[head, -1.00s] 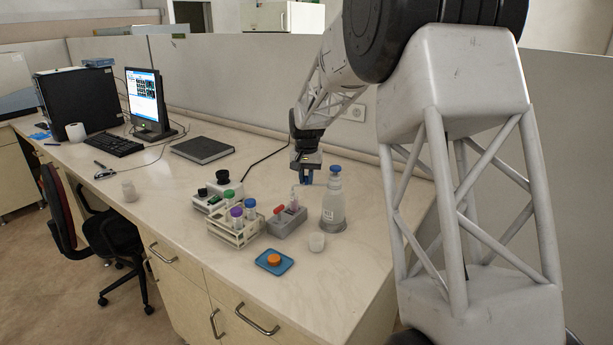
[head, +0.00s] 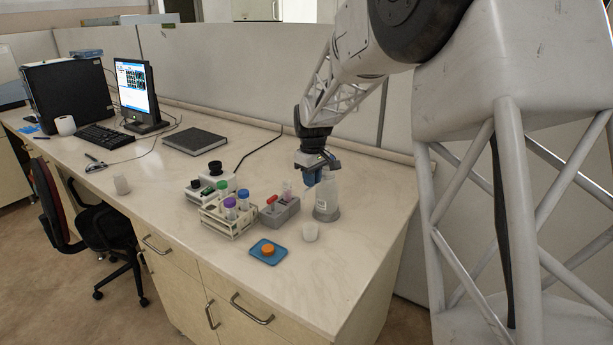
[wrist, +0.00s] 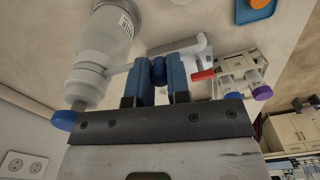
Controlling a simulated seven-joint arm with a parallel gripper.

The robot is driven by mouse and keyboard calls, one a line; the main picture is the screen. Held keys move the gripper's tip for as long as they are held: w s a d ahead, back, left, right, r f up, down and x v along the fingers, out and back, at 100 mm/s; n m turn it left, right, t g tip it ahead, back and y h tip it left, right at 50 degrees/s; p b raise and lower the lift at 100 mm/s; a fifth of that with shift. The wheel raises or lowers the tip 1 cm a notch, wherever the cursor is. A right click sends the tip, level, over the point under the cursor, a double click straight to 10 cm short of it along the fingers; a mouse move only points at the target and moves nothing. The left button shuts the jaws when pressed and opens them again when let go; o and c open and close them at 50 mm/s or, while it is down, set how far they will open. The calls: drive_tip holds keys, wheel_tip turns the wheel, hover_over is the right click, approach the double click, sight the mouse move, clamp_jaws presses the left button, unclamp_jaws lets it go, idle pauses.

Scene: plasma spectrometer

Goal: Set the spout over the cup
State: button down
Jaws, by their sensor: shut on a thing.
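A clear bottle (head: 327,202) stands upright on the bench; my gripper hides its top in the head view. In the head view my gripper (head: 310,178) is at the bottle's upper left.
A grey block (head: 280,212) with a red-topped item is just left of the bottle. A white rack (head: 228,222) of capped tubes stands further left. A blue tray (head: 268,258) with an orange disc lies in front. The bench's right front is clear.

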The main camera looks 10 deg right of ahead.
drive_tip(key=shift+s+d+n, duration=0.55)
drive_tip(key=shift+d+n, duration=0.1)
drive_tip(key=shift+n, duration=0.45)
drive_tip(key=c, duration=1.1)
unclamp_jaws()
drive_tip(key=shift+r, duration=0.15)
drive_tip(key=shift+r, duration=3.8)
drive_tip(key=shift+s, duration=0.15)
